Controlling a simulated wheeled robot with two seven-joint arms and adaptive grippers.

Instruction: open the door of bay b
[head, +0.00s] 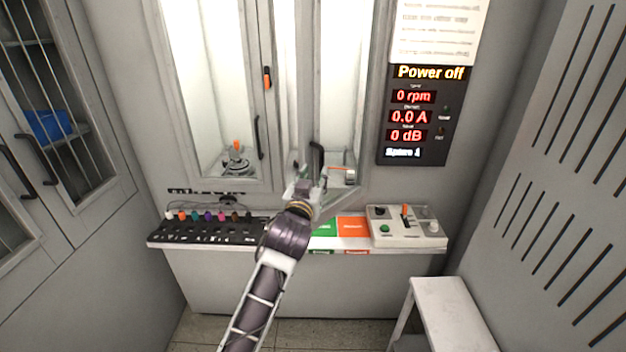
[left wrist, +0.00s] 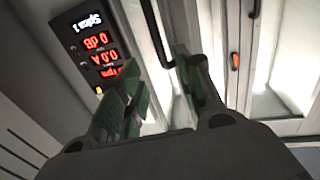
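The right-hand bay, which I take as bay b, has a tall glazed door (head: 343,90) with a black vertical handle (head: 316,160) on its left side. The door's lower edge slants outward, so it looks partly open. My left gripper (head: 312,180) is at the handle's lower end. In the left wrist view its two green-padded fingers (left wrist: 160,92) are apart, and the handle (left wrist: 158,35) shows just beyond them. I cannot tell whether they touch it. My right gripper is not in view.
The left bay's door (head: 210,90) is shut, with a black handle (head: 258,137) and an orange latch (head: 267,77). A display (head: 413,120) reads "Power off". A white stool (head: 450,310) stands front right.

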